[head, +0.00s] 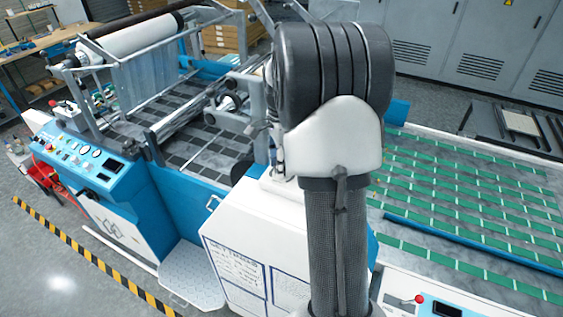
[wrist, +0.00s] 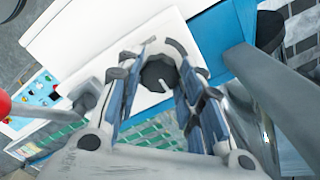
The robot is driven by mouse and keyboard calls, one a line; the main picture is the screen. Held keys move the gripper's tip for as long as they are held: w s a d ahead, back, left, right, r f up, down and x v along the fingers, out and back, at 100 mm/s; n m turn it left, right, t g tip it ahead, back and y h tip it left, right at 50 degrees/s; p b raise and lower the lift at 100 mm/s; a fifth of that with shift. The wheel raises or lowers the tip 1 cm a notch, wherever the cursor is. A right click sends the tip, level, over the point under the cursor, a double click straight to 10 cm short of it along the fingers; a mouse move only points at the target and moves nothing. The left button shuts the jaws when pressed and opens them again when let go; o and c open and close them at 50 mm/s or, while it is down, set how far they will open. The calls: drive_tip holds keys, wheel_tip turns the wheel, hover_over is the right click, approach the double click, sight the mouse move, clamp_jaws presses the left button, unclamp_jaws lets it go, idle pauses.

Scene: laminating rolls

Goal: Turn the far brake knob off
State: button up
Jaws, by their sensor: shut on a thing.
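A dark round brake knob (wrist: 158,74) with a pale pointer mark shows in the wrist view, in front of a white panel. My gripper (wrist: 157,58) has one finger on each side of this knob and is shut on it. The fingers hide parts of the knob's sides. In the head view my arm covers the knob and most of my gripper. I cannot tell from these views which of the brake knobs this is, or which setting its mark points to.
A grey bar (wrist: 275,100) runs close to the right of my gripper in the wrist view. A red ball-ended lever (wrist: 5,102) is at the left edge. In the head view, a blue control panel (head: 75,165) stands left and a green-striped conveyor (head: 460,190) lies right.

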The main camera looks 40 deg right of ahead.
idle(0.3)
drive_tip(key=n+p, duration=0.1)
drive_tip(key=n, duration=0.5)
drive_tip(key=shift+n, duration=0.4)
drive_tip(key=n, duration=0.6)
drive_tip(key=shift+s, duration=0.1)
drive_tip(key=n, duration=0.4)
drive_tip(key=shift+p, duration=0.35)
drive_tip(key=n, duration=0.3)
drive_tip(key=shift+d+n, duration=0.1)
drive_tip(key=shift+n, duration=0.2)
drive_tip(key=n, duration=0.6)
drive_tip(key=shift+n, duration=0.3)
drive_tip(key=o, duration=1.1)
